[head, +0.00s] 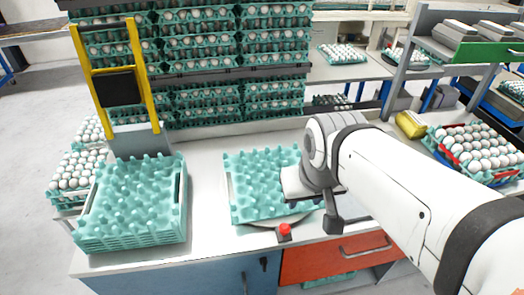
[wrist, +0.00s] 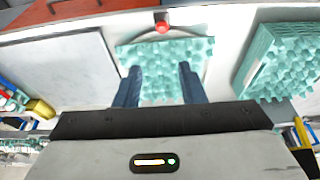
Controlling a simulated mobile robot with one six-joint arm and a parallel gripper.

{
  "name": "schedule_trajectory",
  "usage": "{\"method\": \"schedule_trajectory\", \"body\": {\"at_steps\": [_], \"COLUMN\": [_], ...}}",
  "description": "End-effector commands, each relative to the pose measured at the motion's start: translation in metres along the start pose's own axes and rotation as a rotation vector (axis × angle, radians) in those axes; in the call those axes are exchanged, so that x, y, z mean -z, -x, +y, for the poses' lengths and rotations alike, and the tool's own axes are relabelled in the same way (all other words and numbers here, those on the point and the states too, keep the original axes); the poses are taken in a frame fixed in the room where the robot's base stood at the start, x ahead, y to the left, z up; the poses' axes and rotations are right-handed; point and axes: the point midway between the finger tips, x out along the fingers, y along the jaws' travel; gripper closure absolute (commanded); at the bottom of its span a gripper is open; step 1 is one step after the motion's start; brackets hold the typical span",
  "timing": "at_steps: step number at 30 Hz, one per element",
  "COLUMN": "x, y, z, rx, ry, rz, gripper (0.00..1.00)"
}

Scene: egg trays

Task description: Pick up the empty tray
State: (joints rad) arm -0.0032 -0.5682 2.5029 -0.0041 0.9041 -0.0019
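A single teal empty egg tray (head: 262,180) lies on a round plate on the white worktop in the head view. It also shows in the wrist view (wrist: 165,55), beyond and between my fingers. My gripper (wrist: 158,72) has its two dark blue fingers apart, with tray surface showing between them and nothing clearly gripped. In the head view my wrist is over the tray's right side and hides part of it, and the fingertips are hidden. I cannot tell whether the fingers touch the tray.
A stack of empty teal trays (head: 130,205) stands on the worktop at left, beside a yellow frame (head: 75,65). A red button (head: 284,229) is at the front edge. Trays full of eggs fill the rack (head: 200,70) behind. More eggs (head: 475,145) are at right.

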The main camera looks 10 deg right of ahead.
Motion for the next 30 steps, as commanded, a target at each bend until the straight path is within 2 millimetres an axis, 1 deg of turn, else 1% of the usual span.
{"method": "schedule_trajectory", "body": {"at_steps": [6, 8, 11, 13, 14, 17, 18, 20, 21, 23, 24, 27, 30], "x": [0.000, 0.000, 0.006, 0.018, 0.024, 0.053, 0.067, 0.088, 0.102, 0.121, 0.134, 0.160, 0.179], "y": [0.000, 0.000, -0.005, -0.014, -0.020, -0.045, -0.058, -0.079, -0.094, -0.117, -0.133, -0.171, -0.204], "z": [0.000, 0.000, 0.000, 0.000, -0.004, -0.005, -0.005, -0.005, -0.005, -0.005, -0.004, -0.003, -0.002], "rx": [0.000, 0.000, 0.001, 0.002, 0.004, 0.007, 0.008, 0.009, 0.010, 0.011, 0.011, 0.012, 0.011], "ry": [0.000, 0.000, 0.001, 0.002, 0.007, 0.011, 0.011, 0.013, 0.013, 0.014, 0.013, 0.014, 0.015], "rz": [0.000, 0.000, 0.000, 0.003, 0.003, 0.011, 0.017, 0.023, 0.030, 0.039, 0.045, 0.059, 0.072], "gripper": [0.64, 0.59, 0.51, 0.45, 0.42, 0.34, 0.31, 0.26, 0.23, 0.18, 0.17, 0.17, 0.17]}}
